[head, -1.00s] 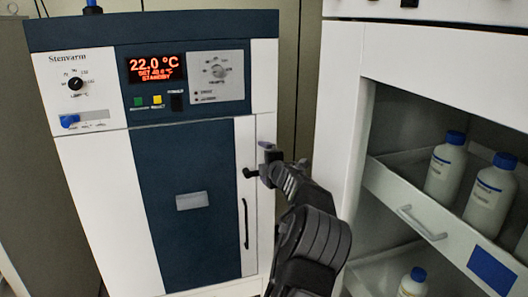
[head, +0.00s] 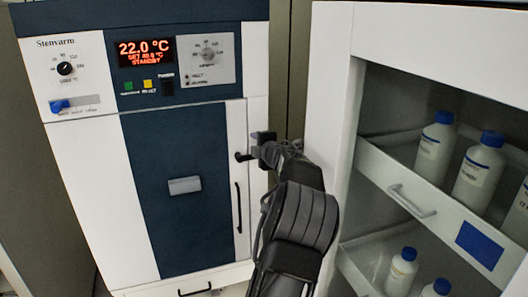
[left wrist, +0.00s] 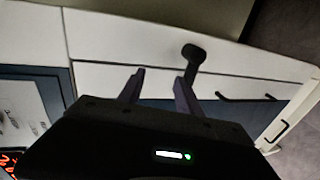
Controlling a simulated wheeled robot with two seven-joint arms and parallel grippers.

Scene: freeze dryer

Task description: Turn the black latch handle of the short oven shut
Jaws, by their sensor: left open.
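The short oven (head: 85,190) is white and dark blue, with its door closed against the front. Its black latch handle (head: 241,157) is at the upper right edge of the door and is partly hidden by my left gripper (head: 262,143) in the head view. In the left wrist view, the latch handle (left wrist: 193,53) shows a round black knob with a short lever running down to the right fingertip. My left gripper (left wrist: 160,76) is open with its fingers apart; one finger overlaps the lever's end. Whether they touch, I cannot tell. My right gripper is not in view.
A red display (head: 147,52) reads 22.0 °C, standby. A vertical black door handle (head: 239,208) is below the latch. On the right, a white cabinet (head: 333,100) stands close to my arm, with shelves of blue-capped bottles (head: 434,148) and a grey drawer handle (head: 411,203).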

